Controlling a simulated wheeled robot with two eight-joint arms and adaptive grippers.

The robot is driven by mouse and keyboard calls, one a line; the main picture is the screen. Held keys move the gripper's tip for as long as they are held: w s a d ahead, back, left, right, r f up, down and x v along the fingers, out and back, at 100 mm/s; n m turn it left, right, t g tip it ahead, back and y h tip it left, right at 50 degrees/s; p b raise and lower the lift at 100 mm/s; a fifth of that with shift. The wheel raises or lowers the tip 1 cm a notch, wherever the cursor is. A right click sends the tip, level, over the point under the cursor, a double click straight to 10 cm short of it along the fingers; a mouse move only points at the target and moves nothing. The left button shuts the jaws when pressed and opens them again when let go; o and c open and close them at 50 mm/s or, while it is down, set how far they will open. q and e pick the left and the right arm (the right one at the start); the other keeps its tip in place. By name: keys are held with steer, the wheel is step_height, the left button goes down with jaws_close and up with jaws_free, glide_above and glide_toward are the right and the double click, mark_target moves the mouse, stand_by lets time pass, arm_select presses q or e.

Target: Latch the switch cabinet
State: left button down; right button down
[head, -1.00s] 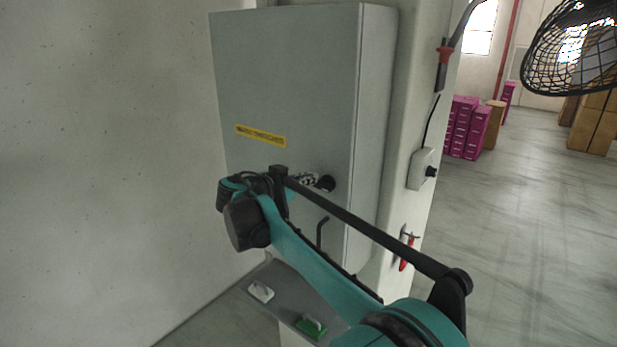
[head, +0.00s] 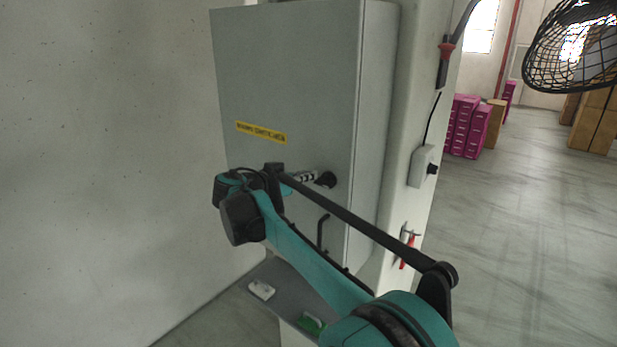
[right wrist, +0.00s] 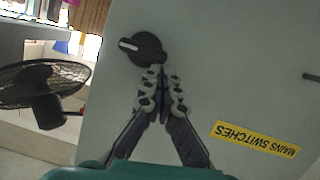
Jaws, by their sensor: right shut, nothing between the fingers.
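The grey switch cabinet (head: 290,75) hangs on a pale column, its door looking closed. A yellow "MAINS SWITCHES" label (head: 262,132) is on the door; it shows upside down in the right wrist view (right wrist: 254,138). A black rotary knob (head: 326,180) sits near the door's right edge; in the right wrist view the knob (right wrist: 143,48) has a white mark pointing left. My right gripper (head: 312,177) is shut and empty, its fingertips (right wrist: 162,72) right beside the knob; contact is unclear. A black bent handle (head: 321,233) is below the knob. My left gripper is out of view.
A grey shelf (head: 277,288) below holds a white item (head: 261,289) and a green one (head: 312,324). A switch box (head: 423,166) and red-handled tool (head: 407,250) are on the column. A black fan (head: 572,45) is upper right.

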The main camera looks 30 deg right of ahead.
steer(key=shift+f, duration=0.15)
steer(key=n, duration=0.1)
steer(key=f+n+g+b, duration=0.1)
steer(key=shift+w+a+n+h, duration=0.1)
steer(key=shift+w+n+h, duration=0.2)
step_height(320, 180, down, 3)
steer(key=n+h+b, duration=0.1)
steer(key=n, duration=0.2)
steer(key=n+g+b, duration=0.1)
steer(key=n+b, duration=0.1)
steer(key=n, duration=0.1)
steer(key=n+h+b, duration=0.1)
steer(key=n+b, duration=0.1)
steer(key=n, duration=0.1)
steer(key=shift+s+f+n+h, duration=0.15)
steer(key=shift+n+h, duration=0.15)
steer(key=shift+n, duration=0.1)
steer(key=shift+g, duration=0.4)
